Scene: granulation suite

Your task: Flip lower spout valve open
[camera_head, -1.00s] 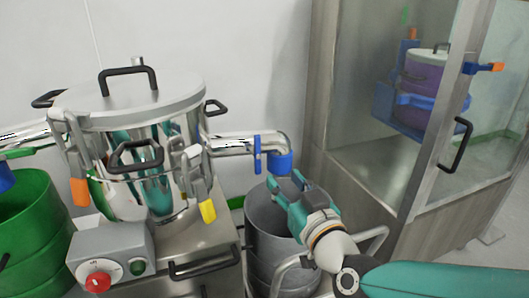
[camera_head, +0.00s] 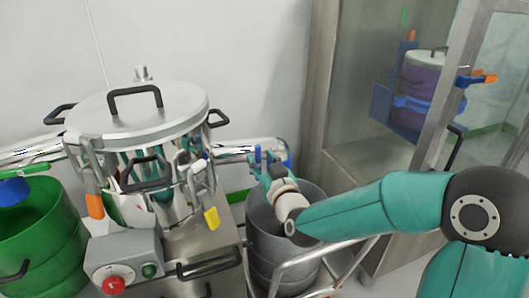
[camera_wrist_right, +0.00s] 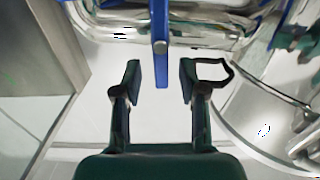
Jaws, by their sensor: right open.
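The steel vessel (camera_head: 105,122) has a spout pipe (camera_head: 232,152) on its right side, with a blue valve lever (camera_head: 257,153) on it. In the right wrist view the lever (camera_wrist_right: 161,50) hangs straight down across the chrome pipe (camera_wrist_right: 205,40). My right gripper (camera_head: 262,166) is at the spout. In the wrist view its open fingers (camera_wrist_right: 160,76) stand on either side of the lever's lower end, with gaps showing on both sides. The gripper partly covers the spout's blue outlet (camera_head: 287,158) in the head view. My left gripper is not in view.
A grey steel bin (camera_head: 262,232) stands under the right spout, beside a tubular rail (camera_head: 330,264). A green bin (camera_head: 40,235) stands at left. A control box (camera_head: 122,254) with a red knob is in front. A glass-doored cabinet (camera_head: 345,100) stands at right.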

